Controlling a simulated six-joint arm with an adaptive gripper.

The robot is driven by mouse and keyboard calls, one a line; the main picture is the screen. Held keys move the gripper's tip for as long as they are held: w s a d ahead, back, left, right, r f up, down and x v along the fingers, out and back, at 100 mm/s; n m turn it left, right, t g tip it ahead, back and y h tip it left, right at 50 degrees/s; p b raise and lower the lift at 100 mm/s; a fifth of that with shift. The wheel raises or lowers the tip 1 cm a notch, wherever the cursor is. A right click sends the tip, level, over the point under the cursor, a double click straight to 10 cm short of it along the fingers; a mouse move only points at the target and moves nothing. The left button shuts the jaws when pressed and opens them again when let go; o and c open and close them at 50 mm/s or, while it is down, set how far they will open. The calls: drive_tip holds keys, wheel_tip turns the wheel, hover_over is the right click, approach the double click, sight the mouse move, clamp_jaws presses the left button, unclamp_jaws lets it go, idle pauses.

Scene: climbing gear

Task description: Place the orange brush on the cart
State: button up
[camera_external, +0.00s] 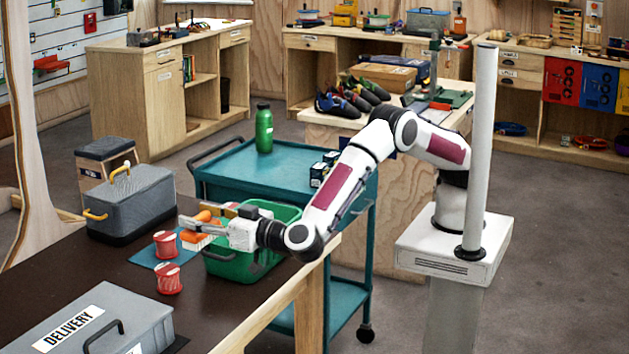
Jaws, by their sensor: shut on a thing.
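The orange brush (204,216) is between the fingers of my gripper (192,214), above the dark table. The gripper is shut on it and partly hides it. An orange block with a pale edge (195,241) shows just below the fingers; I cannot tell whether it is part of the brush. The teal cart (228,177) stands behind the table, to the right of the gripper.
A green bin (232,268) sits at the table edge under my arm. Two red spools (168,281) stand near a blue mat (152,252). A grey toolbox (132,205) is at left, and a grey DELIVERY box (110,320) is in front.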

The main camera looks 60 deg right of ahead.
wheel_tip(320, 180, down, 10)
drive_tip(key=shift+r, duration=0.15)
idle(0.5)
drive_tip(key=shift+f, duration=2.5)
drive_tip(key=shift+f, duration=2.3)
drive_tip(key=shift+f, duration=0.25)
drive_tip(key=o, duration=1.1)
